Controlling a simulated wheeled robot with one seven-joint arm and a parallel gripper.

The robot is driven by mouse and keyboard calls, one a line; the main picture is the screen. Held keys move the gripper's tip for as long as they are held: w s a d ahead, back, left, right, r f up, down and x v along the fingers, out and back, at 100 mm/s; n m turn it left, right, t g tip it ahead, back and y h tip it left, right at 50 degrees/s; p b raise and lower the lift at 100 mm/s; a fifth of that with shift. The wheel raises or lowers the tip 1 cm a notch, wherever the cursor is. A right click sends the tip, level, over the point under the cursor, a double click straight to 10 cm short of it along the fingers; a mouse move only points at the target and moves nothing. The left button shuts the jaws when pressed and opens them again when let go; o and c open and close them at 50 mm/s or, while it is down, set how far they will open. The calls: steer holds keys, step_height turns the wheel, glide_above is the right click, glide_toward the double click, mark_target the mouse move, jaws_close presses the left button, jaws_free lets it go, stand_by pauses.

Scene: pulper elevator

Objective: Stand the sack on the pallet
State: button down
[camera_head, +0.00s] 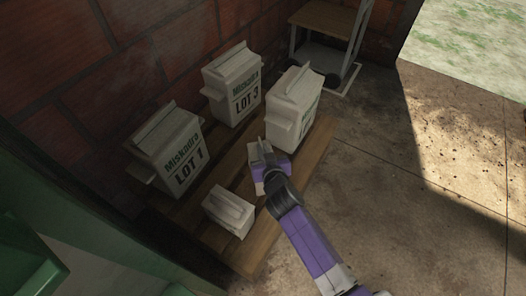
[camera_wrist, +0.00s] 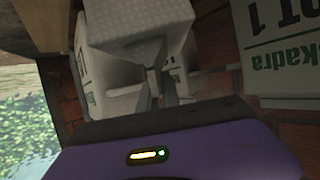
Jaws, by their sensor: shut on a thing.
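The sack (camera_head: 295,105) is a pale, boxy bag with a folded top ridge and side flaps. It is upright over the right side of the wooden pallet (camera_head: 322,148); whether its base touches the boards I cannot tell. My gripper (camera_head: 263,152) is low at its near left side, above the pallet. In the wrist view the sack (camera_wrist: 120,60) fills the upper left, with green print on its side. My gripper's fingers (camera_wrist: 160,72) are shut on a part of it, seemingly a flap. The exact grip is partly hidden.
Sacks marked LOT 1 (camera_head: 168,150) and LOT 3 (camera_head: 235,85) stand at the left and back of the pallet. A smaller pale sack (camera_head: 229,211) is at its front. A brick wall (camera_head: 90,60) is behind. A wheeled frame (camera_head: 325,50) stands behind right. Concrete floor (camera_head: 400,190) is clear right.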

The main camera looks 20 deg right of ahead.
steer(key=shift+r, duration=0.1)
steer(key=c, duration=1.6)
jaws_free()
steer(key=shift+o, duration=0.2)
steer(key=p+v, duration=0.2)
steer(key=v, duration=1)
steer(key=shift+p, duration=0.3)
